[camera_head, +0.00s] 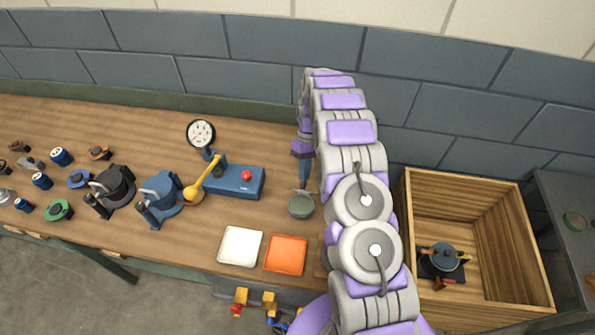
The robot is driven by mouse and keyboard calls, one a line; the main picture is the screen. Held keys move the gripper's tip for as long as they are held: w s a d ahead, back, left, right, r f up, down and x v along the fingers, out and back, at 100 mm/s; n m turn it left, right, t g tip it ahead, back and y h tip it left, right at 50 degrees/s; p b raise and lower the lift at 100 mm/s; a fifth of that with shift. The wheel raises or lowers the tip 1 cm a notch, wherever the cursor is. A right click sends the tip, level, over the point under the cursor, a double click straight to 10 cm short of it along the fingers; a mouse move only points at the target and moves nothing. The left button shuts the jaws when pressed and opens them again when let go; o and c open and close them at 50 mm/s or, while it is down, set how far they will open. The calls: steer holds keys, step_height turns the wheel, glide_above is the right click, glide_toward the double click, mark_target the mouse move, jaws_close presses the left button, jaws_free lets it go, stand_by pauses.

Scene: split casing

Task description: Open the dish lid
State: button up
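A small round grey-green dish (301,206) stands on the wooden table, left of my arm. Its top looks like a smooth disc, but it is too small to tell the lid from the body or to see a hinge. My gripper (303,187) points down at the dish's far edge, with its tips at or just above the rim. I cannot tell whether they touch it. The fingers look narrow and close together, and any gap between them cannot be made out.
A white tray (240,246) and an orange tray (286,254) lie in front of the dish. Left are a blue box with a red knob (235,182), a dial gauge (201,134) and several casing parts. A wooden crate (412,205) holding a blue pot-like part (443,257) stands right.

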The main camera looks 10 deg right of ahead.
steer(key=shift+o, duration=1.4)
steer(key=shift+s+d+r, duration=0.4)
steer(key=shift+d+r, duration=0.05)
steer(key=shift+d, duration=0.25)
steer(key=shift+o, duration=0.8)
steer(key=shift+d, duration=0.1)
steer(key=shift+o, duration=1.4)
steer(key=shift+w+a, duration=0.1)
steer(key=shift+a, duration=0.3)
steer(key=shift+o, duration=0.4)
steer(key=shift+a, duration=1.05)
steer(key=p+v, duration=0.5)
steer(key=v, duration=0.7)
steer(key=shift+d, duration=0.35)
